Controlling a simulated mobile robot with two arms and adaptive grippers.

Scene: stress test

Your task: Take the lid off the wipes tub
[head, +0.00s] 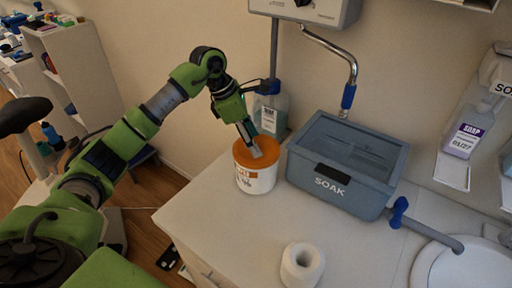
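The wipes tub (257,184) is a white round tub with print on its side. It stands upright on the counter, left of the grey box. Its orange lid (268,160) sits on top. My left arm reaches in from the left, and my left gripper (256,152) points down at the lid, its fingertips at or just above the lid's surface. The fingers look close together, but I cannot tell whether they are open or shut, or whether they touch the lid. My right gripper is not in view.
A grey box marked SOAK (330,186) stands just right of the tub. A white paper roll (302,265) stands near the front. A clear bottle (270,112) is behind the tub. A sink (470,268) with a blue-levered pipe is at right. The counter front left is bare.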

